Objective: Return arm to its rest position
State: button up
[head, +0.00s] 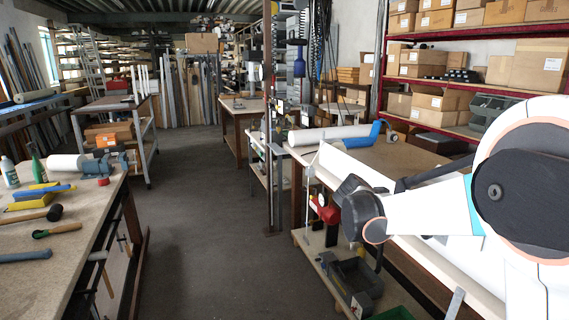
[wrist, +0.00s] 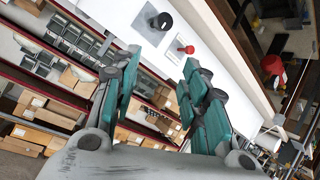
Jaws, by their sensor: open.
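My arm shows at the right of the head view, a white and dark arm reaching left over the right-hand bench (head: 480,272). In the wrist view my gripper (wrist: 155,95) is open, its two teal-padded fingers wide apart with nothing between them. Beyond the fingers is a white panel (wrist: 130,22) with a black knob (wrist: 161,21) and a red knob (wrist: 187,49). I cannot tell how far the fingers are from that panel. The gripper's fingertips cannot be made out in the head view.
A left workbench (head: 85,240) holds a mallet (head: 40,215), bottles and a vise. Shelves (head: 450,90) with cardboard boxes stand behind my arm. A white roll (head: 330,134) lies on the right bench. The grey floor aisle (head: 205,220) between the benches is clear.

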jog(key=s+a+f+n+y, duration=0.1)
jog(key=s+a+n+y, duration=0.1)
jog(key=s, duration=1)
jog(key=s+a+n+y, duration=0.2)
jog(key=s+a+y, duration=0.2)
jog(key=s, duration=0.8)
jog(key=s+a+f+n+y, duration=0.1)
jog(key=s+a+n+y, duration=0.1)
jog(key=s+a, duration=0.5)
jog(key=s+y, duration=0.1)
jog(key=s, duration=0.4)
jog(key=shift+s+f+t+y, duration=0.3)
jog(key=shift+t+y, duration=0.1)
